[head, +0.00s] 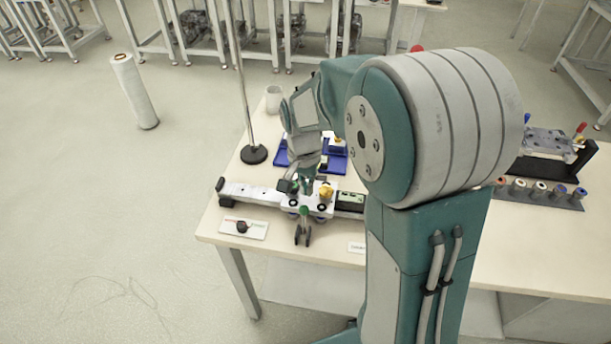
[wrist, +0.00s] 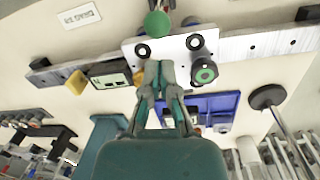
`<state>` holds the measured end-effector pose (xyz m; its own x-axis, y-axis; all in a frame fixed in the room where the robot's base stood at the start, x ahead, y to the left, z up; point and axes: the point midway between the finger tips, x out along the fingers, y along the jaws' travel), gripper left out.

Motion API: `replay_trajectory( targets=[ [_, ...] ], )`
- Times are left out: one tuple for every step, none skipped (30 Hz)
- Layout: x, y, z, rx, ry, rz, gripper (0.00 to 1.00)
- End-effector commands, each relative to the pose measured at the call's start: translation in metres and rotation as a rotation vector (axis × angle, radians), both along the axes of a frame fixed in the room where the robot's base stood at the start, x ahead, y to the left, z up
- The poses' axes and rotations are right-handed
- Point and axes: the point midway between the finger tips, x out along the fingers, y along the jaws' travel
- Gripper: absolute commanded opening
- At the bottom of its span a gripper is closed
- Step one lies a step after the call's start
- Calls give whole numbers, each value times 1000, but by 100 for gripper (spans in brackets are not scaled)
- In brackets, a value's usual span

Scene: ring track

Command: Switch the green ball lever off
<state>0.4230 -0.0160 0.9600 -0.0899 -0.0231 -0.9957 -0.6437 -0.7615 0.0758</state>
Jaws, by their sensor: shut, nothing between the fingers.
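The green ball (wrist: 157,25) of the lever is at the top centre of the wrist view. In the head view the green ball (head: 303,211) shows at the front edge of the white plate (head: 318,206), with a dark forked part below it. My gripper (wrist: 160,66) is shut and empty, its fingertips over the white plate. The ball is beyond the fingertips in the wrist view, with a visible gap between them. In the head view my gripper (head: 307,188) reaches down over the plate, its tips partly hidden.
A dark knob with a green ring (wrist: 205,72) stands close beside my fingers. A yellow part (head: 326,192) and a display box (wrist: 108,78) are nearby on the rail (head: 250,193). Behind are blue trays (head: 283,155) and a rod stand (head: 253,154). Table front left holds a small knob plate (head: 256,230).

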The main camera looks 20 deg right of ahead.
Motion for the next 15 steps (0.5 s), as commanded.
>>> replay_trajectory(
  targets=[
    [-1,0,-10,0,4,0,0],
    [-2,0,-15,0,4,0,0],
    [-3,-1,-21,0,4,0,0],
    [-3,-1,-25,0,3,0,0],
    [-3,-1,-28,0,3,0,0],
    [-3,-1,-32,0,1,0,0],
    [-3,-1,-35,0,1,0,0],
    [-3,-1,-37,0,1,0,0],
    [-4,-1,-39,0,1,0,0],
    [-4,-1,-40,0,0,0,0],
    [-4,-1,-41,0,0,0,0],
    [-4,-1,-41,0,-1,0,0],
    [-4,-1,-41,0,-1,0,0],
    [-4,-1,-41,0,-1,0,0],
    [-4,-1,-41,0,-1,0,0]
  ],
)
